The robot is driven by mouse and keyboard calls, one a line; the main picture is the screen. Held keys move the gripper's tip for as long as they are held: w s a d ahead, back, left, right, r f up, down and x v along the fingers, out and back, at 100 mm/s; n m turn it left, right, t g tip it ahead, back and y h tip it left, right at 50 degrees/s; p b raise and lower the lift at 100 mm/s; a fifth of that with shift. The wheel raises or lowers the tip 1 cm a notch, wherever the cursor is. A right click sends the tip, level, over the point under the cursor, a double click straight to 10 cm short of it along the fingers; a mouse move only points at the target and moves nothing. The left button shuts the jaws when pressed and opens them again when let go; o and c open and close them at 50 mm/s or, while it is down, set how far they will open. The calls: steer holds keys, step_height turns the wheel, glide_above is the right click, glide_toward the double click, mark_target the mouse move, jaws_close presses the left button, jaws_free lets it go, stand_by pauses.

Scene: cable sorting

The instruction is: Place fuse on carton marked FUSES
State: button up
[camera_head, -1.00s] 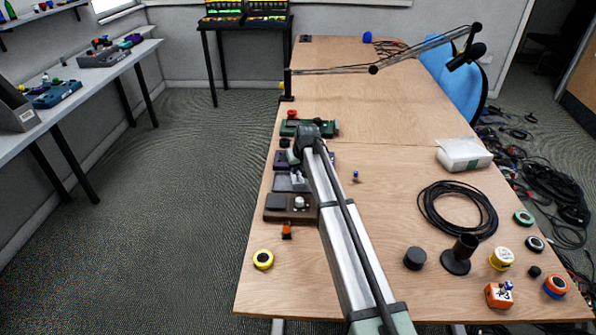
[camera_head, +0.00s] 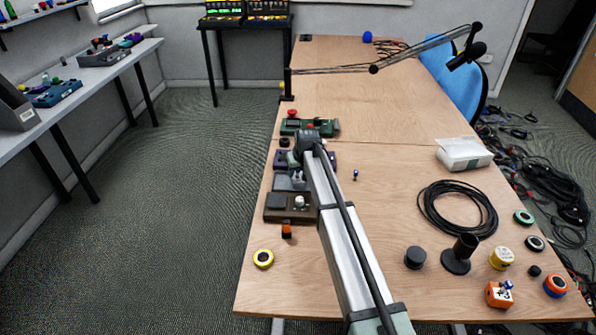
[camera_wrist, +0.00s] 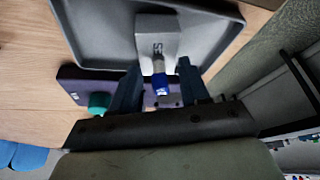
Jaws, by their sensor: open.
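A small fuse with a blue end and a tan end (camera_wrist: 161,84) sits between my gripper's fingertips (camera_wrist: 157,72) in the wrist view. The two dark fingers stand apart with gaps on both sides of the fuse. Its tan end lies against or just over a pale carton (camera_wrist: 157,28) with dark letters ending in "ES"; whether it touches is unclear. The carton is in a grey tray (camera_wrist: 88,42). In the head view the grey tray (camera_head: 283,182) is at the table's left edge; my arm hides the fuse there.
A purple device (camera_wrist: 75,80) with a green button is beside the tray. In the head view a brown box (camera_head: 275,214) stands in front of the tray and a green device (camera_head: 325,127) behind. A small blue-topped piece (camera_head: 355,175) stands on open wood to the right.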

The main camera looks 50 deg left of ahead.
steer(key=shift+r, duration=0.1)
steer(key=v, duration=1.2)
steer(key=shift+w, duration=0.1)
